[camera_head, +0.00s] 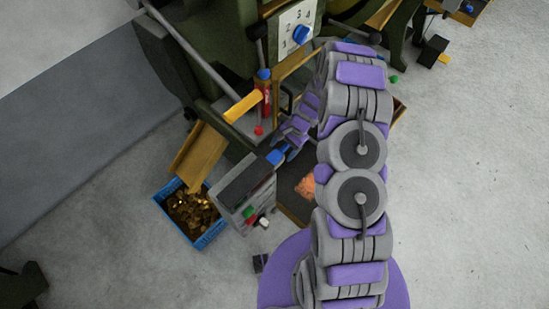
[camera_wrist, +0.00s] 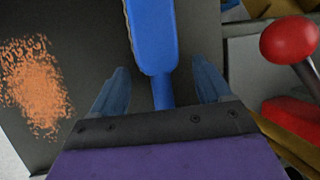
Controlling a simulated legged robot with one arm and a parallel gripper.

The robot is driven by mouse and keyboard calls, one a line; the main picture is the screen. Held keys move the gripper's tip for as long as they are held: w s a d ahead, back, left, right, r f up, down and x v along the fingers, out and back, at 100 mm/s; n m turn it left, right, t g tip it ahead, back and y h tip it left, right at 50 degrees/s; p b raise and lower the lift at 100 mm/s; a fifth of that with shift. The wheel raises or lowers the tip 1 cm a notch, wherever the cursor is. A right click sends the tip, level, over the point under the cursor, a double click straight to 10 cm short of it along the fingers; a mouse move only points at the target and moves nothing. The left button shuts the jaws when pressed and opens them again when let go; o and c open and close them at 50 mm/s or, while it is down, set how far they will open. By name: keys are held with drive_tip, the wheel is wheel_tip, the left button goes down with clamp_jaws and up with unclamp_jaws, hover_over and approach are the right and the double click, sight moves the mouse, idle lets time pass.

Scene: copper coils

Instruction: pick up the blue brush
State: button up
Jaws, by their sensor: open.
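The blue brush (camera_wrist: 152,40) is in the upper middle of the wrist view, over a dark flat surface (camera_wrist: 85,75). Its wide part runs out of the top of the picture, and its narrower neck points down towards my gripper. My gripper (camera_wrist: 160,72) is open, with one blue finger on each side of the neck and visible gaps between. Whether the neck is at fingertip depth I cannot tell. In the head view my gripper (camera_head: 286,150) is low beside the machine, where small blue parts show; brush and fingers are hard to separate there.
Copper-coloured bits (camera_wrist: 36,85) lie on the dark surface, left of the brush. A red-knobbed lever (camera_wrist: 290,40) stands close on the right. In the head view, a grey control box (camera_head: 245,190) and a blue crate of copper pieces (camera_head: 160,200) are left of my arm. Floor is clear at right.

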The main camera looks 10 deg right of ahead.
sight(283, 148)
drive_tip(key=c, duration=1.2)
wheel_tip(283, 148, up, 10)
drive_tip(key=shift+r+p, duration=0.1)
drive_tip(key=shift+p, duration=1.1)
